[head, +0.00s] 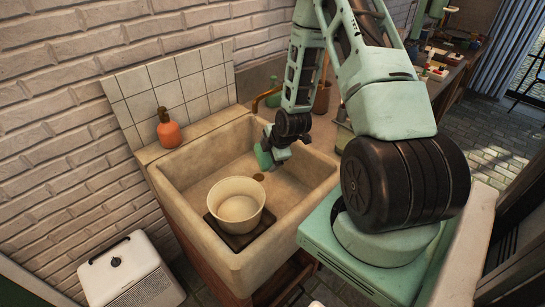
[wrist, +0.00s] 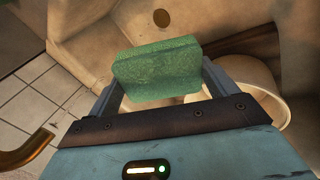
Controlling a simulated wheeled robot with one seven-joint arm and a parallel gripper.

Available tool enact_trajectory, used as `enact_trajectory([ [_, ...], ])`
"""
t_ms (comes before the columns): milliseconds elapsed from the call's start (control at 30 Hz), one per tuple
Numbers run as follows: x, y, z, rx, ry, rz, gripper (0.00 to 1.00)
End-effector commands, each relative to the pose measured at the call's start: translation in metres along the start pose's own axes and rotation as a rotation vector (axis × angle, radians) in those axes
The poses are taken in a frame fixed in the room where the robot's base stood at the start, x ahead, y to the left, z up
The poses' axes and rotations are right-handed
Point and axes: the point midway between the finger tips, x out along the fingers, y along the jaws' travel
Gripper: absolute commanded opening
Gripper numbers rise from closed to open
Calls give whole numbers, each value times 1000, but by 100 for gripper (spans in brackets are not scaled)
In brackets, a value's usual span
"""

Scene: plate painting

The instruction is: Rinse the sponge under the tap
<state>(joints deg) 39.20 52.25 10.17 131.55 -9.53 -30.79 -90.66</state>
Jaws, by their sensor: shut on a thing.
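My gripper (wrist: 157,92) is shut on a green sponge (wrist: 157,72), which sits between its two fingers in the wrist view. In the head view the sponge (head: 263,157) hangs inside the stone sink (head: 186,160), over its back right part. The brass tap (head: 262,98) is at the sink's back edge, behind my gripper (head: 272,152); my arm hides part of it. In the wrist view the tap's curved spout (wrist: 28,152) is at the lower left, apart from the sponge.
A cream bowl (head: 237,203) stands on a dark mat (head: 238,240) at the front of the sink. An orange soap bottle (head: 168,130) is on the left back rim. The sink's drain (head: 259,177) lies below the sponge. White tiles (head: 150,80) rise behind.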

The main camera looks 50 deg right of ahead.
Motion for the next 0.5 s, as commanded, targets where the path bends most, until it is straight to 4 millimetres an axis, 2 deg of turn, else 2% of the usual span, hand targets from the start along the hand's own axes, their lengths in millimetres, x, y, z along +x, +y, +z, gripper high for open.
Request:
enact_trajectory([
  [500, 33, 37, 1, -1, 0, 2, 67],
])
